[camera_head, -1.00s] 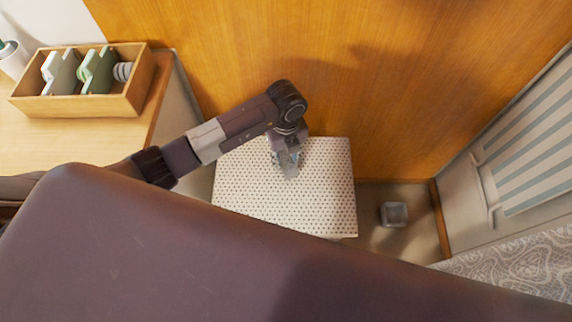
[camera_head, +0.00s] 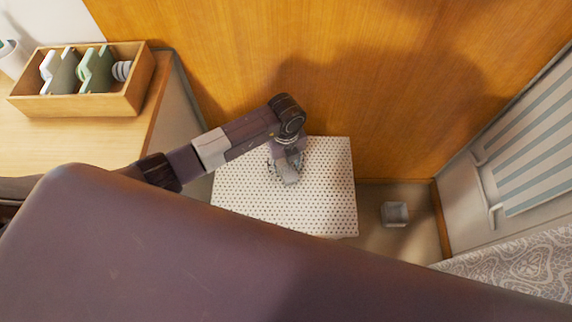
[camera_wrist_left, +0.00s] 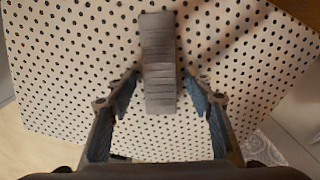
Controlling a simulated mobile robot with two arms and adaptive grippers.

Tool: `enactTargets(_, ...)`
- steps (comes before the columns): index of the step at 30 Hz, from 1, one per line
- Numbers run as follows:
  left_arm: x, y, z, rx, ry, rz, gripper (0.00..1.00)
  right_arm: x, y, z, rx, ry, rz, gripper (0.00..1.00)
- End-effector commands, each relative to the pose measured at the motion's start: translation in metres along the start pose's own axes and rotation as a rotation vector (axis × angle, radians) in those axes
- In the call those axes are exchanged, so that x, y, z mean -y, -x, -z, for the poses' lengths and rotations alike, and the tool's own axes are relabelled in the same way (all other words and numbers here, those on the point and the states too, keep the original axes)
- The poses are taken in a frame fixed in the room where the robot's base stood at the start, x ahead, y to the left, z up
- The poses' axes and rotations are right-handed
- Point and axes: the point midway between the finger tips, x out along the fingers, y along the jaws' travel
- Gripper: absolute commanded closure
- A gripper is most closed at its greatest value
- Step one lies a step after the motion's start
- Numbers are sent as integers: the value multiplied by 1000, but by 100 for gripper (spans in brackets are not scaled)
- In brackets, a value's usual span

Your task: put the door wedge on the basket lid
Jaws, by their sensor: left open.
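The door wedge (camera_wrist_left: 158,60) is a grey, ridged, narrow piece. In the left wrist view it appears to lie on the white, black-dotted basket lid (camera_wrist_left: 60,75). In the head view the wedge (camera_head: 291,175) shows under my left gripper (camera_head: 286,168), over the upper middle of the lid (camera_head: 320,205). My left gripper (camera_wrist_left: 161,82) is open, with one finger on each side of the wedge's near end and a gap on both sides. My right gripper is not in view.
A wooden wall panel (camera_head: 330,60) rises behind the lid. A wooden organiser box (camera_head: 85,103) stands on the counter at the left. A small grey box (camera_head: 394,214) sits on the floor to the right. A striped panel (camera_head: 530,150) is at the far right.

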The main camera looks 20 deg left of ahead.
Motion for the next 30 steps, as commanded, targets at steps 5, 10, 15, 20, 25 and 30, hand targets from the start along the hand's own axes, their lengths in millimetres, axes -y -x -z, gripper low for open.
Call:
enactTargets(5, 0, 2, 0, 0, 0, 0, 53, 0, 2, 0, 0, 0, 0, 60)
enactTargets(10, 1, 22, -1, 2, -1, 3, 53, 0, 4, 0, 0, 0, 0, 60)
enactTargets(15, 1, 59, -2, 3, -2, 4, 53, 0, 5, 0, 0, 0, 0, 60)
enactTargets(20, 1, 92, -1, 3, -1, 4, 53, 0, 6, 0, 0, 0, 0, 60)
enactTargets(25, 1, 114, -1, 2, -1, 2, 53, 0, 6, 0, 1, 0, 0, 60)
enactTargets(30, 0, 123, 0, 0, 0, 0, 53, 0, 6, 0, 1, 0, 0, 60)
